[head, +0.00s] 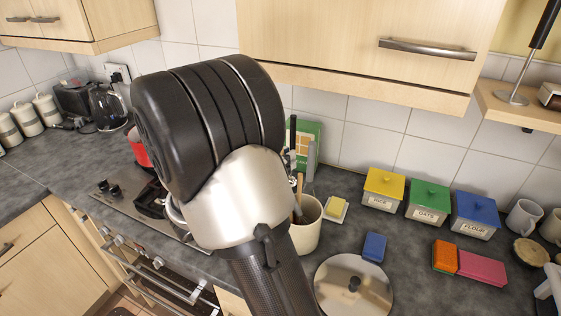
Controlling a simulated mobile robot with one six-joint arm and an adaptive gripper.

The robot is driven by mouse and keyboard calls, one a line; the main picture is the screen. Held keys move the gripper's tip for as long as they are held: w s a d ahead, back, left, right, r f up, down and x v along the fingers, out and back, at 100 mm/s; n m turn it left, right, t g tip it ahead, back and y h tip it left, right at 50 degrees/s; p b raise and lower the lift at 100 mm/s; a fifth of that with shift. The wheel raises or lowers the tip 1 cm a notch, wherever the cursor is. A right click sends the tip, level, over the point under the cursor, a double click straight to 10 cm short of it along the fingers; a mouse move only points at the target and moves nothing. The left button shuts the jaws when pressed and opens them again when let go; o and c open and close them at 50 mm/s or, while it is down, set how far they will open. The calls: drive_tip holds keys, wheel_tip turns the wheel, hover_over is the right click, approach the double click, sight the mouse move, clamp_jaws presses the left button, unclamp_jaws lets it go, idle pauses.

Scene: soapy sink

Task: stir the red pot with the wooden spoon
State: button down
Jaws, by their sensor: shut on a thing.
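The red pot (138,149) shows only as a small red strip at the left edge of my arm, at the back of the hob; my arm hides the rest of it. A cream crock (306,238) stands on the counter just right of my arm. A thin brown wooden handle (298,198) rises from the crock; whether it is the wooden spoon I cannot tell. My arm fills the middle of the head view, and my gripper does not show.
The steel hob (120,218) lies left of my arm. A round steel lid (354,286), a blue sponge (375,247) and a butter dish (336,209) lie right of the crock. Yellow, green and blue-lidded canisters (428,203) line the wall. A cupboard (370,45) hangs above.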

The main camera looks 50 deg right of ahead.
drive_tip(key=shift+s+d+r+p, duration=0.35)
drive_tip(key=shift+d+r+p, duration=0.2)
drive_tip(key=shift+r, duration=0.05)
drive_tip(key=shift+s+d+r+p, duration=0.35)
drive_tip(key=shift+d+r+p, duration=0.15)
drive_tip(key=shift+r, duration=0.2)
wheel_tip(320, 180, up, 9)
drive_tip(key=p, duration=0.8)
idle(0.7)
drive_tip(key=shift+a, duration=0.1)
drive_tip(key=s+a+r+p, duration=0.1)
drive_tip(key=s+a, duration=0.1)
drive_tip(key=a, duration=0.5)
drive_tip(key=s+a+p, duration=0.2)
drive_tip(key=a, duration=0.6)
drive_tip(key=shift+s+r+p, duration=0.25)
drive_tip(key=shift+r+p, duration=0.05)
drive_tip(key=shift+r, duration=0.05)
idle(0.5)
drive_tip(key=shift+a, duration=0.1)
